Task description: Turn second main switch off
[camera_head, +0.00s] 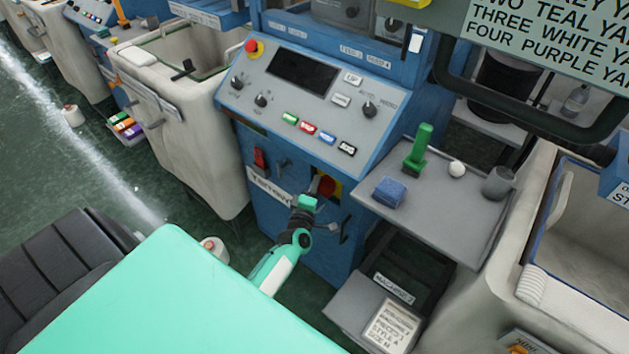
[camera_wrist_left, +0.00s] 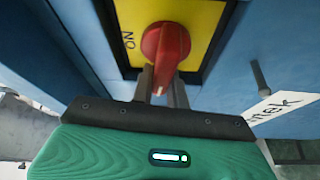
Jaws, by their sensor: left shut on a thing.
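The main switch is a red rotary knob (camera_head: 326,186) on a yellow plate, low on the front of the blue machine (camera_head: 287,233). In the left wrist view the red knob (camera_wrist_left: 166,50) sits on its yellow plate (camera_wrist_left: 205,25), with the word ON beside it at the left. My left gripper (camera_head: 312,194) reaches the switch from below. In the left wrist view its fingers (camera_wrist_left: 162,88) are on either side of the knob's grip, shut on it. The fingers partly hide the lower end of the knob. My right gripper is not in view.
A sloped control panel (camera_head: 310,92) with a dark screen and buttons sits above. A grey side shelf (camera_head: 455,215) at the right carries a green-handled tool (camera_head: 418,150), a blue block (camera_head: 388,192) and a cup (camera_head: 497,182). Pale bins flank the machine.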

